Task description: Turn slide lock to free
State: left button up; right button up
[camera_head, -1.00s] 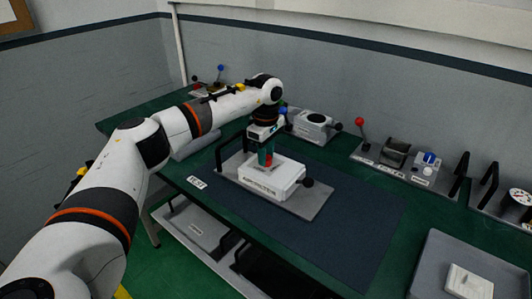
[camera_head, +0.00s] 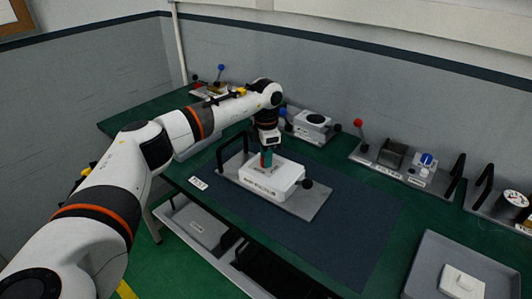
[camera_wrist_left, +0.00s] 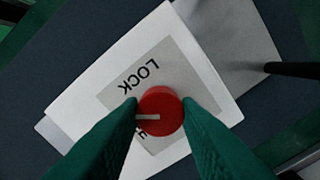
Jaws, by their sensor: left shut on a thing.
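The slide lock unit is a white box (camera_head: 285,180) on a grey metal plate (camera_head: 310,206) on the dark mat. In the left wrist view, its top has a grey label (camera_wrist_left: 135,82) reading LOCK; a second word is mostly hidden. A round red knob (camera_wrist_left: 162,112) with a white pointer line sits on the label, and the line points left in that picture. My left gripper (camera_head: 266,162) comes down from above. Its green fingers are shut on the red knob, one on each side. In the head view the fingers hide the knob. My right gripper is not in view.
A black handle (camera_head: 232,145) stands at the plate's left, and a black round knob (camera_head: 307,183) sticks out at the box's right. Behind are a grey device (camera_head: 310,124) and a red-knobbed lever (camera_head: 360,130). A grey tray (camera_head: 425,265) is front right. The mat's right part (camera_head: 365,215) is clear.

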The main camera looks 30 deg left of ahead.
pick_arm(q)
jog(key=n+p, duration=0.1)
jog(key=n, duration=0.3)
jog(key=shift+r+n, duration=0.1)
jog(key=shift+n, duration=0.2)
jog(key=shift+n+p, duration=0.3)
jog(key=shift+n, duration=1.1)
jog(key=o, duration=1)
notch_tip(320, 180, up, 12)
jog(key=shift+f+b, duration=0.1)
jog(key=shift+b, duration=1.15)
